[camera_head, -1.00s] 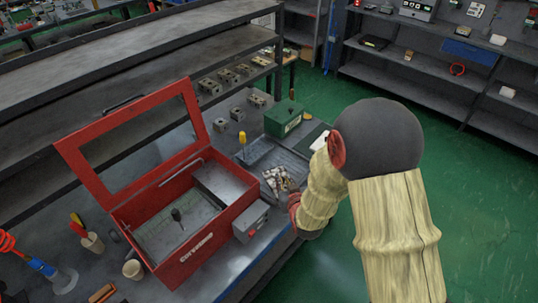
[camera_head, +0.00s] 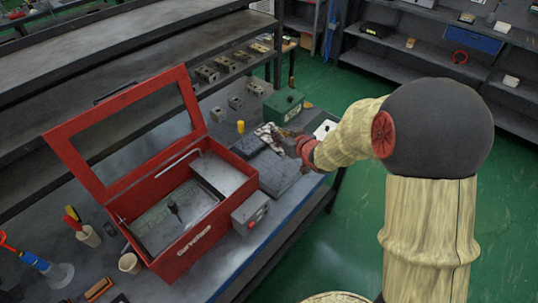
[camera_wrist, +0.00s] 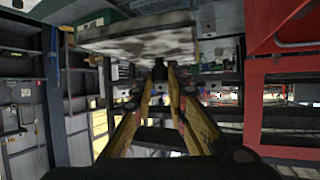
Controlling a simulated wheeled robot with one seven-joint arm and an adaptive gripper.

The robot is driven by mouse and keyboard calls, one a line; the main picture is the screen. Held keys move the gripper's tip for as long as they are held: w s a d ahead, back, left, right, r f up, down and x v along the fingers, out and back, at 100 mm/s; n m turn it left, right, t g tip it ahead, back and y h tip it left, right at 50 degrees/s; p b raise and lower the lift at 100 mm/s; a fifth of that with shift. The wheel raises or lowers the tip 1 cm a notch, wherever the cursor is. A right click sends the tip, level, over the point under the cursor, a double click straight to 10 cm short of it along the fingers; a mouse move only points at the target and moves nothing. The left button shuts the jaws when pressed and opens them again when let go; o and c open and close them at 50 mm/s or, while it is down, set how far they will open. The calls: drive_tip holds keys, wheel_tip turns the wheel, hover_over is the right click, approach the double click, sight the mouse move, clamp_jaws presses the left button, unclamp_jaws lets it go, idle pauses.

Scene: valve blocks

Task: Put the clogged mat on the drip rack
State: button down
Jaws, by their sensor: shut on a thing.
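The clogged mat (camera_head: 270,134), a flat piece blotched white and brown, is held by my gripper (camera_head: 296,142) above the bench, near the green box. In the wrist view the mat (camera_wrist: 150,42) spans the top of the picture, and the yellow fingers of my gripper (camera_wrist: 160,72) close together at its edge. A dark grey, low tray-like piece (camera_head: 276,174) lies on the bench below and in front of the mat; it looks like the drip rack, but I cannot be sure. The mat hides part of the bench behind it.
An open red cabinet (camera_head: 178,258) with a raised windowed lid stands left of the dark tray, with a grey control box (camera_head: 250,216) on its side. A green box (camera_head: 283,105), a yellow-topped bottle (camera_head: 240,127) and several metal valve blocks (camera_head: 236,102) stand behind. Shelving rises at the back.

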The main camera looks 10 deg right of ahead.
sight(271, 140)
drive_tip(key=shift+w+a+r+n+y, duration=0.55)
drive_tip(key=shift+a+r+n+y, duration=0.15)
drive_tip(key=shift+r+y, duration=0.1)
drive_tip(key=shift+w+a+n+g+y, duration=0.1)
drive_tip(key=shift+a+n+g+y, duration=0.2)
drive_tip(key=shift+a+g, duration=0.15)
drive_tip(key=shift+a+f, duration=0.15)
drive_tip(key=shift+a, duration=0.1)
drive_tip(key=shift+s+a+f, duration=0.1)
drive_tip(key=shift+s+f, duration=0.2)
drive_tip(key=shift+f, duration=0.05)
drive_tip(key=shift+f+b, duration=0.3)
drive_tip(key=shift+b, duration=0.05)
wheel_tip(271, 140, down, 16)
drive_tip(key=b, duration=1)
drive_tip(key=shift+f, duration=0.25)
